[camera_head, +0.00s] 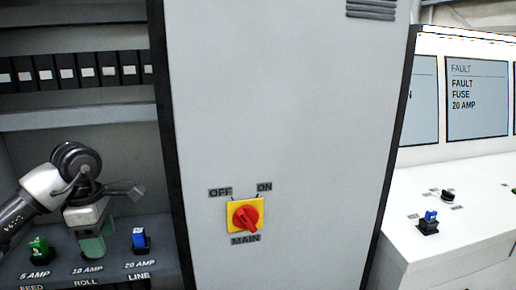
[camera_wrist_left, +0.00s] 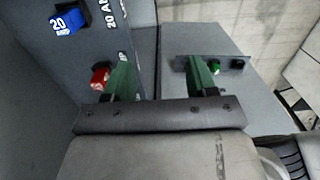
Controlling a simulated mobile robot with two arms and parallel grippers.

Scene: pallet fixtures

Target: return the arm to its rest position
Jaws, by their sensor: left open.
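My left arm comes in from the left in the head view. My left gripper (camera_head: 92,246) is in front of the 10 AMP place on the fuse shelf and hides most of what is there. In the left wrist view its two green fingers (camera_wrist_left: 162,80) stand apart with nothing between them. A red fuse (camera_wrist_left: 101,78) shows right beside one finger; I cannot tell if they touch. My right gripper is not in view.
The shelf also has a green fuse (camera_head: 38,247) and a blue fuse (camera_head: 139,238) at 20 AMP. A grey cabinet door with a red main switch (camera_head: 245,216) stands right of it. A white console (camera_head: 430,255) bears another blue fuse (camera_head: 430,216); a screen (camera_head: 477,98) reads FAULT FUSE 20 AMP.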

